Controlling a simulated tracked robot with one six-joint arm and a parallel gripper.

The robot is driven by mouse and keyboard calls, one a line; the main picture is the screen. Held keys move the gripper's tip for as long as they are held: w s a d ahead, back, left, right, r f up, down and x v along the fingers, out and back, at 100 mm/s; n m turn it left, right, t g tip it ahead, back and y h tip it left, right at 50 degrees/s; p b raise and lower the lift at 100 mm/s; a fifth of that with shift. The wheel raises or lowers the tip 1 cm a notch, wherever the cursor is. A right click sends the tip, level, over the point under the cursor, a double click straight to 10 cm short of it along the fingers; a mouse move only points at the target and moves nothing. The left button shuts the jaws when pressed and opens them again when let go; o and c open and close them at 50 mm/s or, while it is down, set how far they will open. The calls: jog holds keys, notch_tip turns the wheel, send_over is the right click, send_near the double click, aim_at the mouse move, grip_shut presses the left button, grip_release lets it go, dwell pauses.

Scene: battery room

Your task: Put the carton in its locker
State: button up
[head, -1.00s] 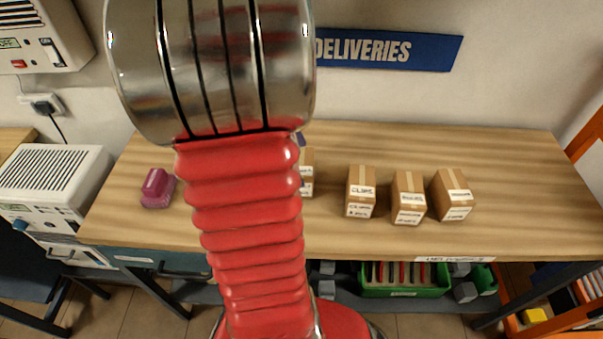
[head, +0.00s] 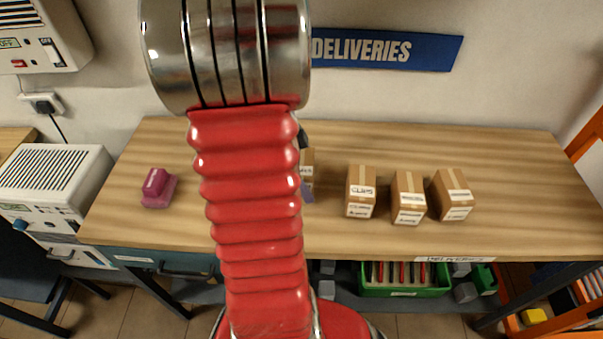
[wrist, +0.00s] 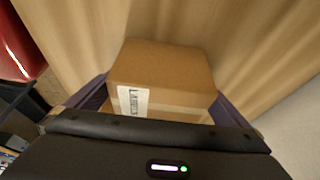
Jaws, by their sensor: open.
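One brown carton (wrist: 160,75) with a white label fills the middle of the wrist view. My gripper (wrist: 160,92) is open, with a purple finger on each side of this carton; I cannot tell whether they touch it. In the head view my red arm hides most of the gripper and of the carton (head: 308,157) at that spot. Three more labelled cartons stand to its right on the bench: one marked CLIPS (head: 361,191), a middle one (head: 408,198) and a tilted-looking right one (head: 453,195). No locker is recognisable.
The wooden bench (head: 530,200) is clear at its right end. A magenta object (head: 157,188) stands at its left. A blue DELIVERIES sign (head: 390,50) hangs on the wall behind. Below are a green crate (head: 405,288) and, at right, an orange-framed rack (head: 565,318).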

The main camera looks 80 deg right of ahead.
jog(key=shift+s+f, duration=0.1)
jog(key=shift+f, duration=0.1)
jog(key=shift+c, duration=0.6)
jog(key=c, duration=1.1)
jog(key=shift+r, duration=0.1)
notch_tip(320, 180, up, 10)
jog(key=shift+f, duration=0.1)
dwell(0.8)
